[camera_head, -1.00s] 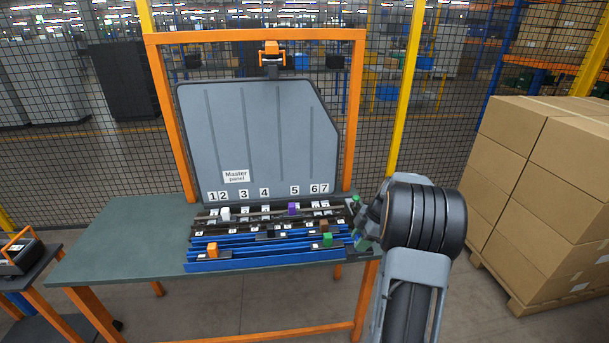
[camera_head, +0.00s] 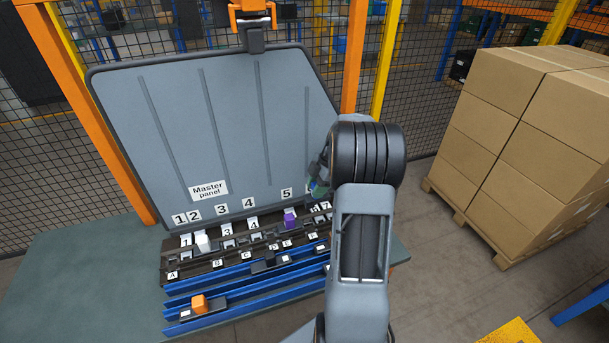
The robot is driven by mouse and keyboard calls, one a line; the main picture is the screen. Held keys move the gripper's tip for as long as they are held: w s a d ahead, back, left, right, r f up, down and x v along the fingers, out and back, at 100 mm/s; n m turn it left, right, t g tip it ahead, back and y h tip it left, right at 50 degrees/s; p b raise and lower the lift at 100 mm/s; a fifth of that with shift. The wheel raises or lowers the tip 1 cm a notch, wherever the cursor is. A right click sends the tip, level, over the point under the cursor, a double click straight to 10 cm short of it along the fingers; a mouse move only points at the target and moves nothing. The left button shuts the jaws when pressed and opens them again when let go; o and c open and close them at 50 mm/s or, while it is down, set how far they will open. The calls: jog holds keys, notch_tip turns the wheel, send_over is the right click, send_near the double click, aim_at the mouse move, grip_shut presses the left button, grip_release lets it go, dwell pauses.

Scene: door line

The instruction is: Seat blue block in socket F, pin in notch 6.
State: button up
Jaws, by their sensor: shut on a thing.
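My gripper (camera_head: 319,186) is at the right of the master panel, partly behind my wrist. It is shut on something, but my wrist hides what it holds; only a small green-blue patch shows. No blue block can be made out elsewhere. The dark socket strip (camera_head: 198,265) runs along the foot of the panel with letter tags from A at the left. The rightmost visible tag (camera_head: 312,236) looks like F, though it is small. Notch tags 6 and 7 (camera_head: 321,207) are at the strip's right end, close below my gripper, partly covered by my arm.
A white block (camera_head: 203,241) and a purple block (camera_head: 290,219) stand in the strip. Blue rails (camera_head: 240,292) in front carry an orange block (camera_head: 199,303) and a black piece (camera_head: 268,262). The grey panel (camera_head: 225,120) rises behind. Stacked cartons (camera_head: 530,130) stand right.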

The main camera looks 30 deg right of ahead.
aim_at(315, 202)
jog(key=shift+w+f, duration=0.2)
jog(key=shift+w, duration=0.15)
jog(key=shift+s+f+b, duration=0.1)
jog(key=shift+f+b, duration=1.2)
jog(key=shift+f, duration=1.7)
jog(key=f+b, duration=0.1)
jog(key=b, duration=0.1)
jog(key=shift+b, duration=0.35)
jog(key=shift+r, duration=0.1)
jog(key=shift+r, duration=0.1)
jog(key=shift+f+b, duration=1.7)
jog(key=shift+f, duration=0.6)
